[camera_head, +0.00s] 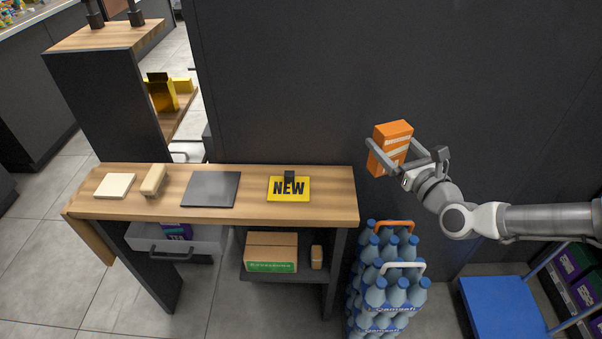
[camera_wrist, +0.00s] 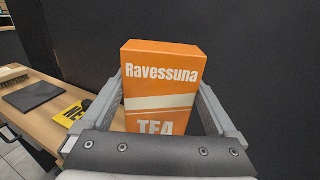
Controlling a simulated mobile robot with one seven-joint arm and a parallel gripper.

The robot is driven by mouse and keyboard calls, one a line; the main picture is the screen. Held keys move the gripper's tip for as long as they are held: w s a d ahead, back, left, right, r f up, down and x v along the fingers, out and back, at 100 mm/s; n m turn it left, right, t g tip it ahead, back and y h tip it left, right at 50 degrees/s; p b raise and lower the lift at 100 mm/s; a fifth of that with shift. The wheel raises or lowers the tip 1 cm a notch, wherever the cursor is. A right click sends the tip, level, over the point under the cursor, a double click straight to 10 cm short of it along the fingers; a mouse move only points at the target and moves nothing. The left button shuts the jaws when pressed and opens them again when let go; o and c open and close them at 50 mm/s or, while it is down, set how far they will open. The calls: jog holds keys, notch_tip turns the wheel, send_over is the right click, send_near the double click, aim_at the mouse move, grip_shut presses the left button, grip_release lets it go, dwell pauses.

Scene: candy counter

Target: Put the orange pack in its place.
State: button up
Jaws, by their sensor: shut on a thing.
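The orange pack (camera_head: 391,147) is a box with white stripes. In the wrist view the orange pack (camera_wrist: 163,88) stands upright and reads "Ravessuna TEA". My gripper (camera_head: 388,157) is shut on it, one finger on each side, and holds it in the air right of the counter, above the bottle stacks. In the wrist view my gripper (camera_wrist: 165,108) covers the lower part of the pack. The wooden counter (camera_head: 330,200) carries a yellow "NEW" sign (camera_head: 289,189), a dark square mat (camera_head: 210,189), a brush (camera_head: 154,181) and a cream block (camera_head: 115,186).
Blue bottle packs (camera_head: 385,290) are stacked right of the counter, below my gripper. A blue platform cart (camera_head: 505,307) stands at the lower right. A shelf under the counter holds a cardboard box (camera_head: 270,252). A drawer (camera_head: 175,240) is open. A dark wall (camera_head: 300,80) stands behind.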

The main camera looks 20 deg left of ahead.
jog(key=shift+w+a+f+b, duration=0.15)
jog(key=shift+a+f+b, duration=1.1)
jog(key=shift+a+f, duration=1.6)
jog(key=shift+w+a+f+b, duration=0.15)
jog(key=shift+a+f+b, duration=1.1)
jog(key=shift+a+f, duration=1.5)
jog(key=shift+a, duration=0.15)
jog(key=shift+f, duration=0.1)
jog(key=o, duration=1.3)
jog(key=shift+r, duration=0.2)
